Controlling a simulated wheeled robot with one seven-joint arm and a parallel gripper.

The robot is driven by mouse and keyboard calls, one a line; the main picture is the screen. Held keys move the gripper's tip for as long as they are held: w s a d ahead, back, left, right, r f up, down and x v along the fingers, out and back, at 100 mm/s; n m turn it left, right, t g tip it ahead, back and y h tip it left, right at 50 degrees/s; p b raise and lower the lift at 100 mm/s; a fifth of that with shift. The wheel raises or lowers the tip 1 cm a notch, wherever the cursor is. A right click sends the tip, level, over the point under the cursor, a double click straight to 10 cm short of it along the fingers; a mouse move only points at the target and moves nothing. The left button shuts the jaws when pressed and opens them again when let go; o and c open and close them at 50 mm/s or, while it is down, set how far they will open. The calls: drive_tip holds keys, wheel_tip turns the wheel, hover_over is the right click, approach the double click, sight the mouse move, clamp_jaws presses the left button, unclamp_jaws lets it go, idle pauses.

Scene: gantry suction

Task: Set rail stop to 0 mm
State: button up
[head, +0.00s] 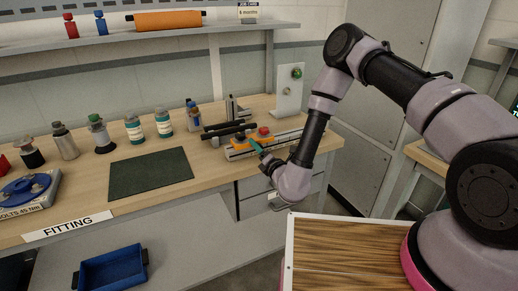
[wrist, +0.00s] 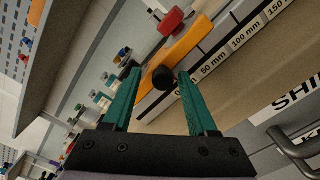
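The rail (head: 287,138) lies on the bench's right part, with a millimetre scale (wrist: 243,42) along its side. An orange stop (wrist: 188,41) sits across the rail near the scale's low end, on the far side of the 50 mm label from 100 mm. A black round knob (wrist: 163,77) shows in front of the stop. A red knob (wrist: 171,20) stands beyond it. My gripper (wrist: 160,73) is open, its teal fingers on either side of the black knob with visible gaps. In the head view my gripper (head: 256,146) is at the rail, partly covering the stop.
Dark bars (head: 225,129) lie just behind the rail. A white upright panel (head: 289,92) with green and red buttons stands behind. Bottles (head: 134,128) and a dark green mat (head: 150,172) are to the left. A drawer handle (wrist: 298,148) shows below the bench edge.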

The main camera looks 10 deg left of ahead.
drive_tip(key=v, duration=1)
drive_tip(key=shift+s+d, duration=0.3)
